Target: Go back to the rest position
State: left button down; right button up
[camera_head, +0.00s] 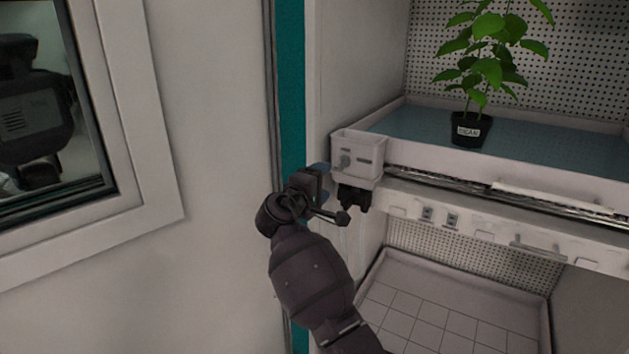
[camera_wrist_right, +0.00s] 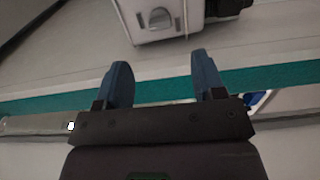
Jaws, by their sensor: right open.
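My right gripper (camera_head: 323,181) is in the middle of the head view, at the front edge of the growth chamber. Its arm rises from the bottom of the picture. In the right wrist view the two blue fingers of this gripper (camera_wrist_right: 160,70) stand wide apart with nothing between them. A small white box (camera_head: 358,156) on the chamber's front edge is just to the right of the fingers. The box also shows beyond the fingertips in the right wrist view (camera_wrist_right: 158,22), apart from them. My left gripper is not in view.
A potted green plant (camera_head: 470,131) with a label stands on the upper chamber's blue tray surface (camera_head: 405,121). A lower shelf (camera_head: 440,318) has a bare tiled floor. A teal strip (camera_head: 292,105) runs beside the chamber. A white panel with a window (camera_head: 55,110) fills the left.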

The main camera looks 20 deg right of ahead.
jog(key=w+a+r+t+y, duration=0.2)
jog(key=w+a+t+y, duration=0.1)
jog(key=a+t+y, duration=0.25)
jog(key=s+f+m+y, duration=0.2)
jog(key=s+f+y, duration=0.5)
jog(key=f, duration=0.4)
jog(key=s+d+f+m+g, duration=0.1)
jog(key=s+d+f, duration=0.1)
jog(key=s+f, duration=0.6)
jog(key=s+d+f+m+g+y, duration=0.1)
jog(key=s+d+f+m+g, duration=0.1)
jog(key=s+f, duration=0.7)
jog(key=s+d+f+m+g, duration=0.1)
jog(key=s+f, duration=0.8)
jog(key=s, duration=0.9)
jog(key=shift+d+f+m+g, duration=0.25)
jog(key=shift+d+g, duration=0.4)
jog(key=shift+d, duration=0.55)
